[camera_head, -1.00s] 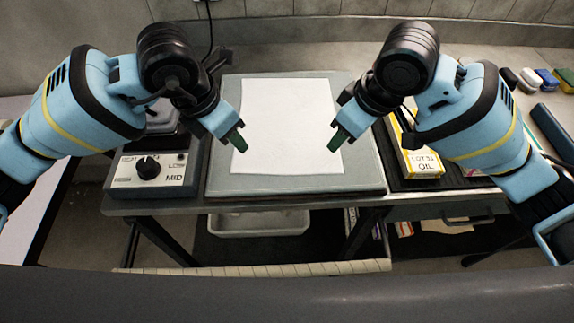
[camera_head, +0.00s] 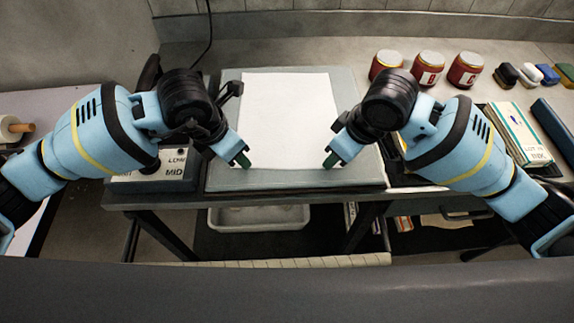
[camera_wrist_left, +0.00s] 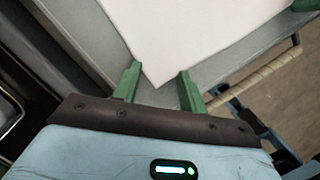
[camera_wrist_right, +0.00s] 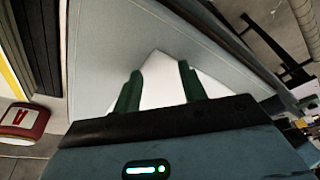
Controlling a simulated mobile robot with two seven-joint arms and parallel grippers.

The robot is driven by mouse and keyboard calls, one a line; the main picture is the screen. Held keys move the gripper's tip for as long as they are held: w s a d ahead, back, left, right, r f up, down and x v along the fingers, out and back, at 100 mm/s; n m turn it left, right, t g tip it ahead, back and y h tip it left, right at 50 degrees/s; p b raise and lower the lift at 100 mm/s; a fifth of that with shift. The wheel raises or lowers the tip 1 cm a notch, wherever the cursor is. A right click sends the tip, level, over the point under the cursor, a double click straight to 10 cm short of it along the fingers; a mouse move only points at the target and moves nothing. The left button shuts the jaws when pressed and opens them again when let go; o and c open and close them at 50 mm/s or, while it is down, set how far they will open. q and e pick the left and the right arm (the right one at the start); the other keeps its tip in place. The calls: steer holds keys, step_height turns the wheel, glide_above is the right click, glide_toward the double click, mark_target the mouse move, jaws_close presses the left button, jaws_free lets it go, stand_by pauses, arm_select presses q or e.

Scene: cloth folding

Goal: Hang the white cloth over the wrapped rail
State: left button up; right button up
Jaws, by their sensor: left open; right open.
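The white cloth (camera_head: 288,115) lies flat on a grey padded board on the table. My left gripper (camera_head: 241,160) is open at the cloth's near left corner. In the left wrist view that corner (camera_wrist_left: 165,50) lies between the green fingers (camera_wrist_left: 156,84). My right gripper (camera_head: 333,160) is open at the near right corner. In the right wrist view the cloth corner (camera_wrist_right: 160,85) shows between the fingers (camera_wrist_right: 157,88). The wrapped rail (camera_head: 290,261) runs along the near side of the table, low and pale; my grey body covers what lies below it.
The grey board (camera_head: 290,179) has bare margins around the cloth. Red jars (camera_head: 428,68), small blocks (camera_head: 528,75) and a box (camera_head: 518,135) stand at the right. A white tray (camera_head: 258,218) sits below the table.

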arm_select(q)
steer(key=shift+f, duration=0.2)
arm_select(e)
steer(key=shift+f, duration=0.2)
arm_select(q)
steer(key=shift+s+f, duration=0.1)
steer(key=shift+f, duration=0.1)
arm_select(e)
steer(key=shift+s+f, duration=0.1)
steer(key=shift+f, duration=0.1)
arm_select(q)
steer(key=shift+r, duration=0.1)
steer(key=shift+c, duration=0.8)
arm_select(e)
steer(key=shift+r, duration=0.1)
steer(key=shift+c, duration=0.8)
arm_select(q)
steer(key=c, duration=0.7)
arm_select(e)
steer(key=c, duration=0.7)
arm_select(q)
jaws_close()
arm_select(e)
jaws_close()
arm_select(q)
steer(key=shift+a, duration=0.1)
arm_select(e)
steer(key=shift+d, duration=0.1)
